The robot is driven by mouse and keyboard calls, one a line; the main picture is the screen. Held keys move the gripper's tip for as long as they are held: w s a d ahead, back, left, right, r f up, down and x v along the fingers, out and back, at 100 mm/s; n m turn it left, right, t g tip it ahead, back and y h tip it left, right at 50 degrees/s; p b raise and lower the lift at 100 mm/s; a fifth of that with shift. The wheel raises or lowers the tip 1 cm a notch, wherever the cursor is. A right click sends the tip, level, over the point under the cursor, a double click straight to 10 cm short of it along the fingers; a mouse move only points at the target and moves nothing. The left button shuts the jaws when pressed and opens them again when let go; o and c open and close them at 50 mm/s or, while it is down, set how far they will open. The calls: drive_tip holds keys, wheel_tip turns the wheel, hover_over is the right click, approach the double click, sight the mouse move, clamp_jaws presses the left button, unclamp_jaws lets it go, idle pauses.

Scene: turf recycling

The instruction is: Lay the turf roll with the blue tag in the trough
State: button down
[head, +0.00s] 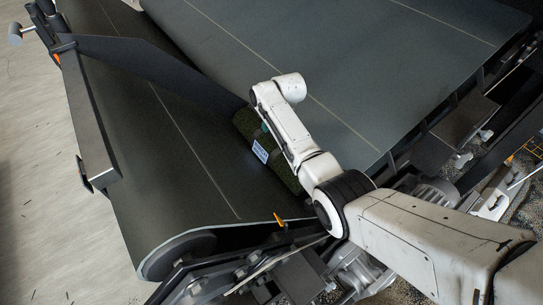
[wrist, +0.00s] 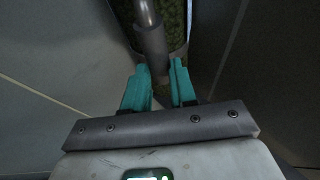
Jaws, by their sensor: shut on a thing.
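A green turf roll (head: 243,121) with a pale blue tag (head: 260,150) lies on the left dark belt, partly hidden behind my white arm. My gripper (head: 264,129) is down at the roll, mostly covered by my wrist. In the wrist view, the teal fingers of my gripper (wrist: 161,78) are close together, with a grey rod-like part between them. Green turf (wrist: 173,25) shows just beyond the fingertips. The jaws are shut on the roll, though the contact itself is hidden. I cannot make out a trough for certain.
The left belt (head: 170,150) slopes beside a wider dark belt (head: 340,70). A dark guard plate (head: 150,62) crosses over the left belt toward the roll. A grey frame bar (head: 88,125) stands along the left edge. The lower left belt is clear.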

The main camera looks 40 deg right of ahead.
drive_tip(key=shift+w+f+b, duration=0.15)
drive_tip(key=shift+f+b, duration=0.25)
drive_tip(key=c, duration=1.3)
unclamp_jaws()
drive_tip(key=o, duration=0.5)
drive_tip(key=shift+o, duration=0.6)
drive_tip(key=shift+s+f, duration=0.3)
drive_tip(key=shift+f, duration=0.05)
drive_tip(key=shift+o, duration=0.8)
drive_tip(key=shift+w+r, duration=0.1)
drive_tip(key=shift+r, duration=0.25)
drive_tip(key=p+v, duration=0.3)
drive_tip(key=v, duration=0.7)
drive_tip(key=shift+r, duration=0.1)
